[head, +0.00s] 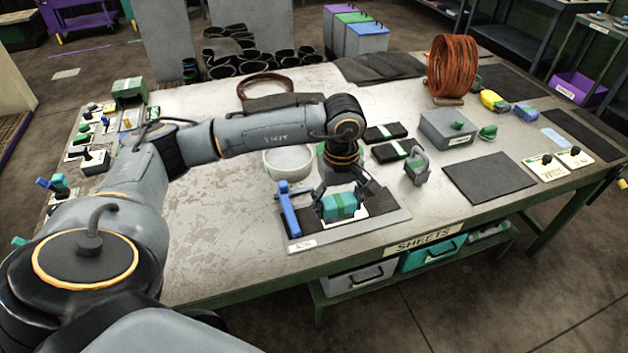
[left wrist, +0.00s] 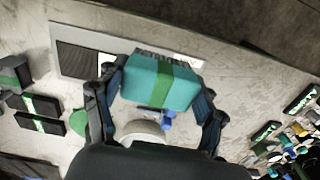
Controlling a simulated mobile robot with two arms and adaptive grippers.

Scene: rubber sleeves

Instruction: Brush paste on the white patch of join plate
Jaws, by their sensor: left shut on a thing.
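My left gripper (head: 342,203) is shut on a teal block with a green band (head: 337,207), seemingly the brush. The block also shows between the fingers in the left wrist view (left wrist: 160,82). It is over the grey join plate (head: 385,222) near the table's front edge. A strip of the white patch (head: 361,212) shows beside the block, and also in the left wrist view (left wrist: 188,64); the rest is hidden under the block. Dark bristle-like marks show at the block's far edge in the wrist view. I cannot tell whether it touches the patch. My right gripper is not in view.
A blue clamp-like piece (head: 289,212) stands at the plate's left side. A white bowl (head: 287,165) is behind it. A grey-green tool (head: 416,168) and banded dark packs (head: 386,132) lie to the right. A dark mat (head: 489,180) lies farther right.

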